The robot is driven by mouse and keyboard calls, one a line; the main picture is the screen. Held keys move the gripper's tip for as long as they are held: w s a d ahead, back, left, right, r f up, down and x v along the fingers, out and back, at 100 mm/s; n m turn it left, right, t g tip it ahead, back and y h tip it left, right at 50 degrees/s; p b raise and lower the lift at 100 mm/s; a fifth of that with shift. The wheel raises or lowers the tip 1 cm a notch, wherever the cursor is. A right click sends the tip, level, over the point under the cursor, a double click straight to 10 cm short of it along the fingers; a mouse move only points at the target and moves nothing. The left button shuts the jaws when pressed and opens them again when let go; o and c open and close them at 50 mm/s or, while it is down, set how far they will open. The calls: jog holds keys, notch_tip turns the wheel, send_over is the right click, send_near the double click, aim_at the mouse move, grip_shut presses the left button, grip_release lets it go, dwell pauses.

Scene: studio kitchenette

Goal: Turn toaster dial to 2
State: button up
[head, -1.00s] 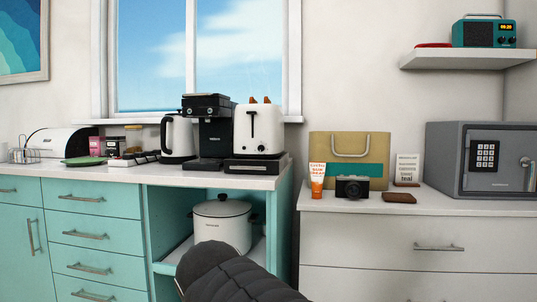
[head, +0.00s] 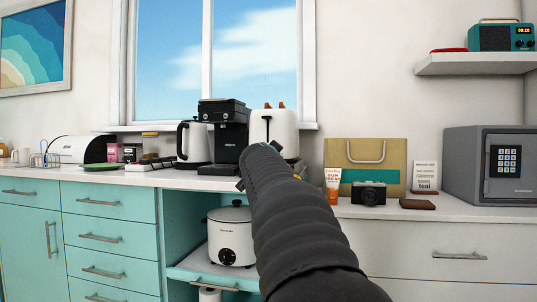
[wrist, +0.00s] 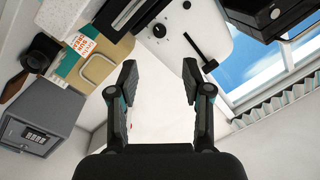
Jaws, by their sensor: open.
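The white toaster (head: 274,126) stands on the counter with two brown toast slices showing at its top. My arm hides its lower front in the head view. In the wrist view the toaster (wrist: 185,18) lies at the top of the picture, turned over. Its round black dial (wrist: 159,30) and black lever (wrist: 200,50) show on the white face. The number that the dial points to is too small to read. My gripper (wrist: 159,70) is open and empty, its two fingers spread apart, with the dial showing beyond the gap between the tips.
The black coffee maker (head: 224,135) stands close to the left of the toaster, with a kettle (head: 193,142) beyond it. A tan bag (head: 345,152), sunscreen tube (head: 332,185), camera (head: 369,194) and grey safe (head: 490,160) stand on the right counter.

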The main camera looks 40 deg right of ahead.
jog(key=p+x, duration=0.4)
jog(key=x, duration=0.5)
jog(key=shift+w+d+r, duration=0.1)
jog(key=shift+w+d, duration=0.15)
jog(key=shift+d, duration=0.1)
jog(key=shift+p+x, duration=0.5)
jog(key=shift+x, duration=0.4)
jog(key=shift+c, duration=0.2)
grip_shut()
